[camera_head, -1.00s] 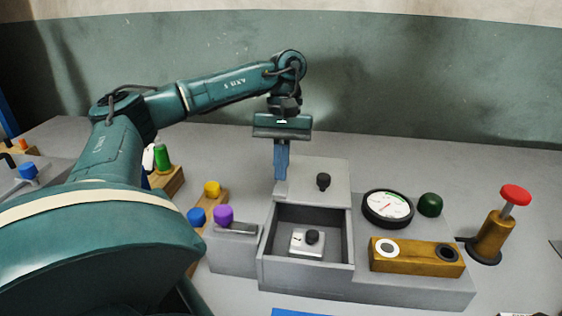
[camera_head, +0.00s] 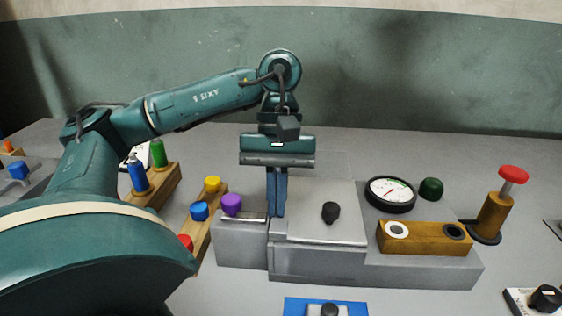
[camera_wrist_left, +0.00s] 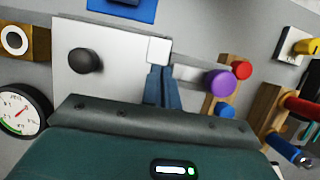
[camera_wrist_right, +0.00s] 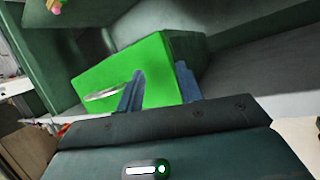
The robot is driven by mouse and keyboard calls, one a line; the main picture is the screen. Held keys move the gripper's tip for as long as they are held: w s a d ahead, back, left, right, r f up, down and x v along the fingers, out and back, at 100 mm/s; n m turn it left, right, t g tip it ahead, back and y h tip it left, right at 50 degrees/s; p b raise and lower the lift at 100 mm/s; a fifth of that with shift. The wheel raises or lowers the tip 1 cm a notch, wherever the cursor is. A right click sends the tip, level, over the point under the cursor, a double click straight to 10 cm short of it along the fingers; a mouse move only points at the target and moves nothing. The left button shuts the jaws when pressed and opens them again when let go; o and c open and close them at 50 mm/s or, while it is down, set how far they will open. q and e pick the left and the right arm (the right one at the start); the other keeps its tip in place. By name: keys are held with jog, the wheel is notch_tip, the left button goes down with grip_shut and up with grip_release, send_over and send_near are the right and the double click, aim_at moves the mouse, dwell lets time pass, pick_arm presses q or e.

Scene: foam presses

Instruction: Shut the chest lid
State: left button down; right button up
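The grey chest (camera_head: 315,265) stands near the middle of the table in the head view. Its flat grey lid (camera_head: 305,225) with a black knob (camera_head: 330,211) covers the compartment. My left gripper (camera_head: 277,212) points down at the lid's left edge, its blue fingers close together on the lid's small tab. The left wrist view shows the tab (camera_wrist_left: 158,50) at the fingertips (camera_wrist_left: 163,72) and the lid (camera_wrist_left: 105,50) beside it. My right gripper (camera_wrist_right: 162,82) shows only in its wrist view, fingers spread in front of a bright green block (camera_wrist_right: 155,75).
A round gauge (camera_head: 390,192), a brass block with two rings (camera_head: 425,238) and a red-topped plunger (camera_head: 500,205) stand right of the lid. A purple knob (camera_head: 231,204) and wooden racks with coloured pegs (camera_head: 208,222) stand left. A blue plate (camera_head: 300,306) lies in front.

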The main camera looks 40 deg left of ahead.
pick_arm(q)
jog(key=shift+s+d+f, duration=0.15)
jog(key=shift+s+d, duration=0.25)
jog(key=shift+s, duration=0.1)
pick_arm(e)
jog(key=shift+s+d, duration=0.1)
jog(key=shift+d, duration=0.05)
jog(key=shift+s, duration=0.1)
